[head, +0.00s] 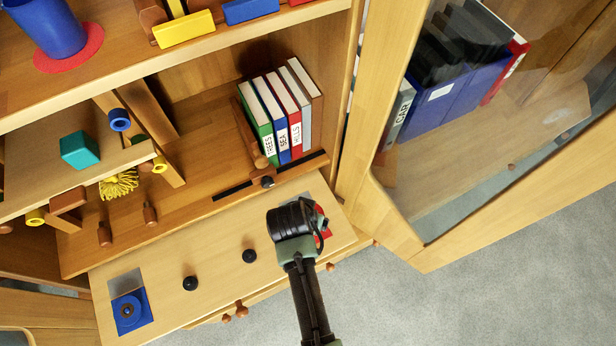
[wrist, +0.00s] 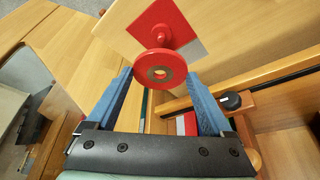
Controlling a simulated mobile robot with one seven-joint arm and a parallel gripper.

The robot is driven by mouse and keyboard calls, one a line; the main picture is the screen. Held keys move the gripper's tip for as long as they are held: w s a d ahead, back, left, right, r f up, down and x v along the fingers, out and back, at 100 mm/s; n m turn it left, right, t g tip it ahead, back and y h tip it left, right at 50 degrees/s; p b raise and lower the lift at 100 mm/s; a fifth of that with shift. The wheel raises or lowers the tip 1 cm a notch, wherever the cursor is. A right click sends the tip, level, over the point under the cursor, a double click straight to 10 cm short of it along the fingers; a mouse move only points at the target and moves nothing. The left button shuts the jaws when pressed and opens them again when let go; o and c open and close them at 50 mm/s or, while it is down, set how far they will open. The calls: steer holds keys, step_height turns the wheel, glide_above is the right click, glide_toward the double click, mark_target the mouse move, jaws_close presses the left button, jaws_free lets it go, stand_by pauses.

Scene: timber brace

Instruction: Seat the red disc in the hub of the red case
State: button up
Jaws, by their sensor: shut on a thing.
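In the head view my gripper (head: 309,218) is over the right end of the pull-out board and covers most of the red case (head: 321,224). The disc cannot be made out there.
A blue case (head: 143,321) with a blue disc lies at the board's left end. Two black knobs (head: 249,256) (head: 190,283) stand on the board (head: 220,265). Books (head: 281,115) stand on the shelf behind. An open glass door (head: 480,150) is at right.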

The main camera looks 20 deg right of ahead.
steer(key=shift+f+b, duration=2.15)
steer(key=shift+f, duration=0.85)
steer(key=shift+p, duration=0.45)
steer(key=shift+f+b, duration=0.3)
steer(key=shift+f, duration=0.7)
stand_by(0.4)
steer(key=o, duration=1.1)
